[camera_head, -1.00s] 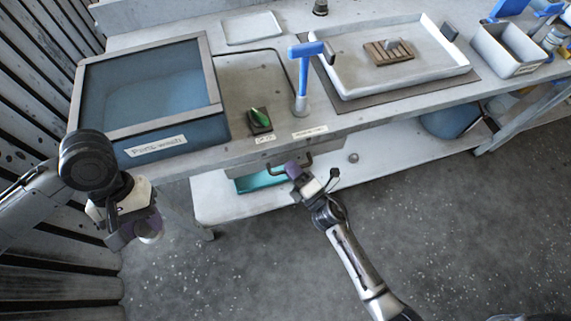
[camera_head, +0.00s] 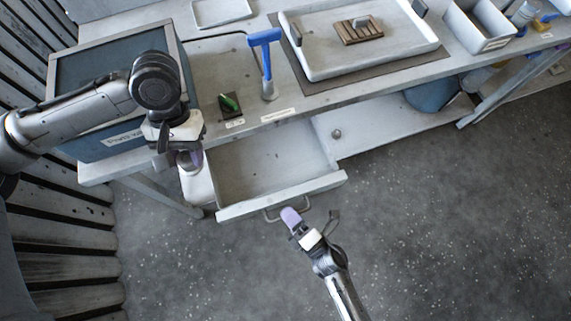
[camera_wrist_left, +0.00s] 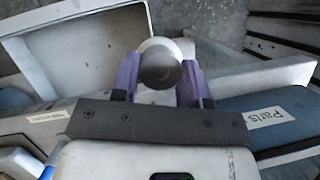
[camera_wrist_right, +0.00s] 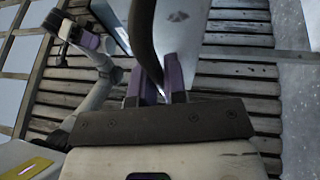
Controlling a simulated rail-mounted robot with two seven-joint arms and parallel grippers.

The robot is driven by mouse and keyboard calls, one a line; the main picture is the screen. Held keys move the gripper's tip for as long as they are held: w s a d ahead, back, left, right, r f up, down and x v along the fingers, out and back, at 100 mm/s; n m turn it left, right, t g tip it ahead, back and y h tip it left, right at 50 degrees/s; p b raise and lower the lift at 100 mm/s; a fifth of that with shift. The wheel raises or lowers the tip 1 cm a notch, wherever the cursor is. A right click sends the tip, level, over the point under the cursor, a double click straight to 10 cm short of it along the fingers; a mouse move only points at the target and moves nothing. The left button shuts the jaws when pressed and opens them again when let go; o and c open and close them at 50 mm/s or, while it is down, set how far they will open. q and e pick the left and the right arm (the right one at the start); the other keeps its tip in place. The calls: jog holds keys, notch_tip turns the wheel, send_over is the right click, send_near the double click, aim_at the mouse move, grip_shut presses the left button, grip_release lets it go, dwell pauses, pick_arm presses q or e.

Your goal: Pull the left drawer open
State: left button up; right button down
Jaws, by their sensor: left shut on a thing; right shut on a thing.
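The left drawer (camera_head: 235,207) stands well open under the bench, and its visible grey inside looks bare. My right gripper (camera_head: 290,214) is at the drawer's front, at the handle (camera_head: 268,214). In the right wrist view the purple fingers (camera_wrist_right: 161,88) are shut on the dark curved handle bar (camera_wrist_right: 144,38). My left gripper (camera_head: 190,160) is above the drawer's left side. In the left wrist view its fingers (camera_wrist_left: 160,78) are shut on a round pale part with a dark grey end (camera_wrist_left: 160,68). The open drawer also shows there (camera_wrist_left: 85,50).
On the bench are a parts washer (camera_head: 87,147), a green switch (camera_head: 229,103), a blue-handled tool (camera_head: 266,62), a large white tray (camera_head: 350,68) and a bin (camera_head: 480,32). A lower shelf (camera_head: 385,130) lies right of the drawer. The floor in front is clear.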

pick_arm(q)
jog(key=shift+w, duration=0.1)
pick_arm(e)
jog(key=c, duration=1.2)
grip_release()
jog(key=shift+s+d, duration=0.1)
pick_arm(q)
jog(key=shift+r+p, duration=0.5)
jog(key=shift+r, duration=0.05)
pick_arm(e)
jog(key=v, duration=1.2)
jog(key=shift+f, duration=0.1)
pick_arm(q)
jog(key=shift+d, duration=0.1)
